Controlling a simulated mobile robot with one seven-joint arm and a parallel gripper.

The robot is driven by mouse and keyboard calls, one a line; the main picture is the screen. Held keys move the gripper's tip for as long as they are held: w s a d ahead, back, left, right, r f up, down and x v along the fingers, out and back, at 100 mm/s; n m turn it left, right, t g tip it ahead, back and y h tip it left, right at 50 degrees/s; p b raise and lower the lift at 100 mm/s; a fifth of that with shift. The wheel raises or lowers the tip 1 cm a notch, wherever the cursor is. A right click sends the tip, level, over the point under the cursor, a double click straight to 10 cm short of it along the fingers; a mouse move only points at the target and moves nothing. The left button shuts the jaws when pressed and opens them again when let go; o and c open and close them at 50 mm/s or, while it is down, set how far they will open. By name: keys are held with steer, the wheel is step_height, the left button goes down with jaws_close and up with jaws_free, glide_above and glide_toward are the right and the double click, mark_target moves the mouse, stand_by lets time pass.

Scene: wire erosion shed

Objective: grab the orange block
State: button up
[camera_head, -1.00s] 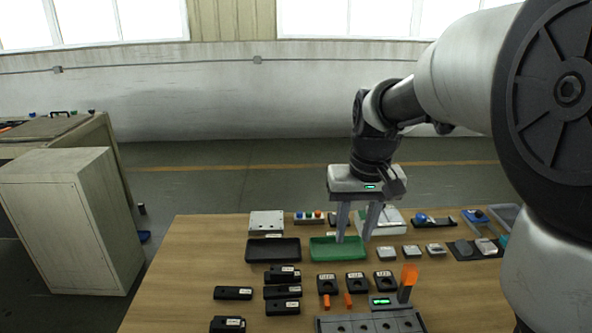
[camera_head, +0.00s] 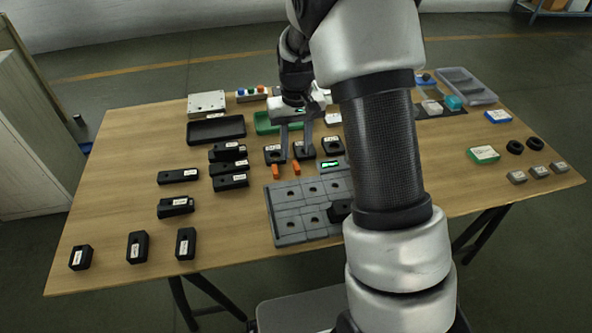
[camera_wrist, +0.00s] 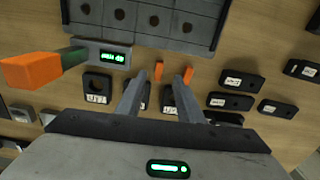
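Two small orange blocks lie on the table: a left one (camera_head: 276,171) and a right one (camera_head: 296,168). The wrist view is turned about, so the right one (camera_wrist: 159,69) shows between the fingertips' lines and the left one (camera_wrist: 187,75) beside a fingertip. My gripper (camera_head: 294,157) is open and empty, pointing down, with the blocks just in front of its fingers in the head view. In the wrist view my gripper (camera_wrist: 158,84) has its fingers apart. A larger orange piece (camera_wrist: 30,71) tops a dark stem by a green-lit display; my arm hides it in the head view.
A grey holed fixture (camera_head: 285,226) lies nearer the table's front. Black holed blocks (camera_head: 274,154) stand behind the small orange blocks. Several black labelled blocks (camera_head: 178,175) lie left. A black tray (camera_head: 215,129) and green tray (camera_head: 264,123) are farther back.

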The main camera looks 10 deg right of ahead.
mark_target(297, 167)
steer(key=shift+s+d+f+b, duration=0.1)
steer(key=shift+f+b, duration=0.65)
steer(key=shift+f, duration=2.45)
steer(key=shift+c, duration=0.3)
jaws_close()
